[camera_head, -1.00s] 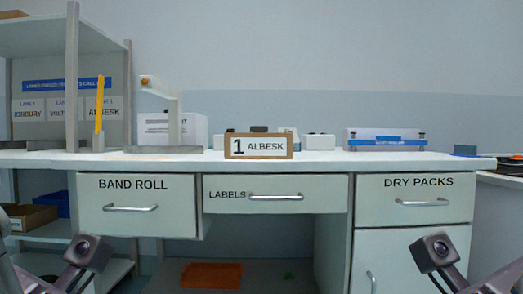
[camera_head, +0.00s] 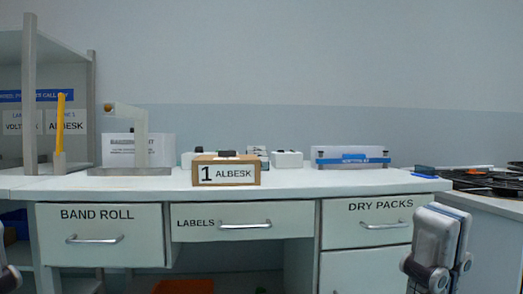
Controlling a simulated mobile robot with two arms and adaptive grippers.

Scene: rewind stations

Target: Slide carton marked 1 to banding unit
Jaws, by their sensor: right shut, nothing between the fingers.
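The carton marked 1 ALBESK (camera_head: 226,172), a brown box with a white front label, stands upright near the front edge of the bench. A pale arched stand with an orange knob (camera_head: 140,135), apparently the banding unit, is on the bench left of it; a low grey plate (camera_head: 130,171) lies at its foot. My right gripper (camera_head: 446,212) is at the lower right, pointing up, shut and empty, in front of the right drawer and well away from the carton. Only a sliver of my left arm shows at the left edge.
A yellow upright stick (camera_head: 60,125) stands at the left. Drawers marked BAND ROLL (camera_head: 100,235), LABELS and DRY PACKS are closed. Bench surface right of the carton is mostly clear.

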